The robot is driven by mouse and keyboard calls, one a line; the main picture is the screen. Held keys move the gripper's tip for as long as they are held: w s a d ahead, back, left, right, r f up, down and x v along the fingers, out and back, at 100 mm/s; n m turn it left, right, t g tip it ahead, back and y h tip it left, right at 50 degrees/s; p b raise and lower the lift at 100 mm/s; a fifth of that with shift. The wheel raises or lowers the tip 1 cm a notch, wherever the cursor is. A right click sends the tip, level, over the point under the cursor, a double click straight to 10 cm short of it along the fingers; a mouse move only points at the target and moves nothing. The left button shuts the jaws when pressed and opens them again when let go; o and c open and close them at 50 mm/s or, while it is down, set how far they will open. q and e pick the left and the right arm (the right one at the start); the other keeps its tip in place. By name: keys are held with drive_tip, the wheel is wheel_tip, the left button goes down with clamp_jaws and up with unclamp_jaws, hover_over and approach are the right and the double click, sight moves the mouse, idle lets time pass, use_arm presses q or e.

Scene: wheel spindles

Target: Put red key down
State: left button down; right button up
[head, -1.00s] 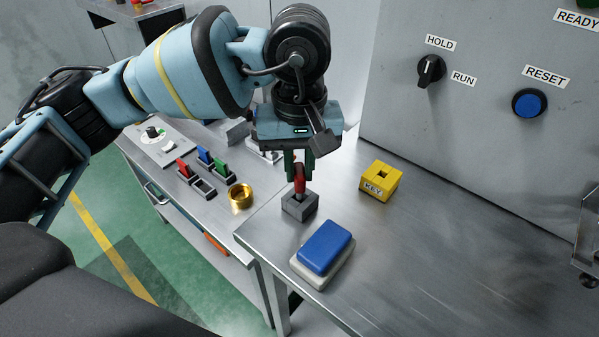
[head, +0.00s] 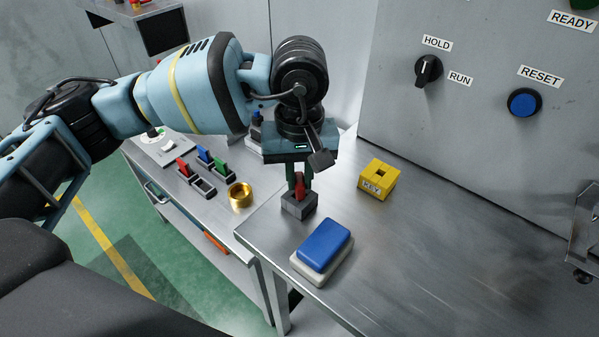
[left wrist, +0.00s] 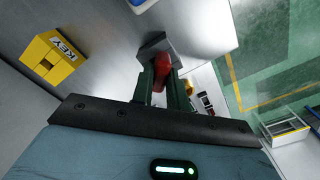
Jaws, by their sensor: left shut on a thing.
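The red key (head: 299,186) stands upright in or on a small grey block (head: 299,205) near the left edge of the metal table. My left gripper (head: 300,180) points straight down and is shut on the key from above. In the left wrist view the red key (left wrist: 162,68) shows between the two green fingers, with the grey block (left wrist: 155,45) just past it. The key's lower end is hidden, so I cannot tell how deep it sits. My right gripper is not in view.
A blue-topped pad (head: 324,247) lies close in front of the grey block. A yellow KEY block (head: 378,180) stands to the right. A side bench (head: 222,209) holds a brass ring (head: 240,196) and coloured keys in holders. A grey panel (head: 480,120) rises behind.

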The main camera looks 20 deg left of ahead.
sight(299, 179)
use_arm(q)
drive_tip(key=c, duration=1.4)
unclamp_jaws()
wheel_tip(299, 179, up, 12)
drive_tip(key=shift+r, duration=0.15)
